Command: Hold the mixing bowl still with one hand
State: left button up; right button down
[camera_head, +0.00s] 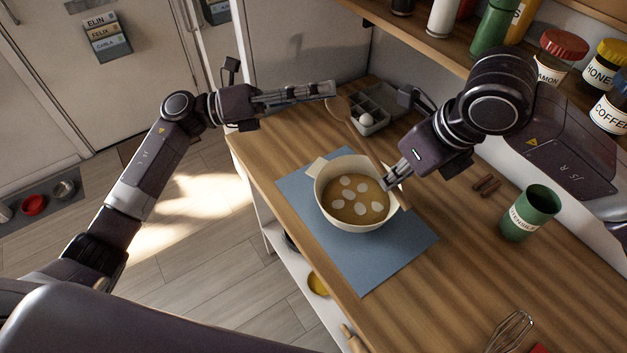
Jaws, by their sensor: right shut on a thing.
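The cream mixing bowl (322,190) stands upright on a blue mat (390,252) on the wooden counter. It holds a tan mix with several pale round pieces. My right gripper (391,182) is at the bowl's right rim, shut on the handle of a wooden spoon (361,140). The spoon's head points up and away, past the bowl's far side, and the handle end shows below the fingers. Whether the fingers touch the rim is hard to tell. My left gripper (333,89) is above the counter's far left end, apart from the bowl; its finger gap is unclear.
A grey tray (374,128) with an egg stands behind the bowl. A green utensils pot (529,212), cinnamon sticks (486,184) and a whisk (510,331) are to the right. A shelf (430,47) with jars overhangs the back. The counter's left edge is near the mat.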

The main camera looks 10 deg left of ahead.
pick_arm(q)
jog(key=s+d+f+m+g+y, duration=0.8)
jog(key=s+m, duration=0.3)
jog(key=m, duration=0.3)
jog(key=a+f+m+t+y, duration=0.4)
jog(key=a+f+m+y, duration=0.15)
jog(key=m+y, duration=0.35)
jog(key=shift+n+h, duration=0.3)
jog(key=x, duration=1)
jog(key=shift+a+f, duration=0.2)
jog(key=shift+a, duration=0.15)
jog(key=shift+s, duration=0.1)
grip_shut()
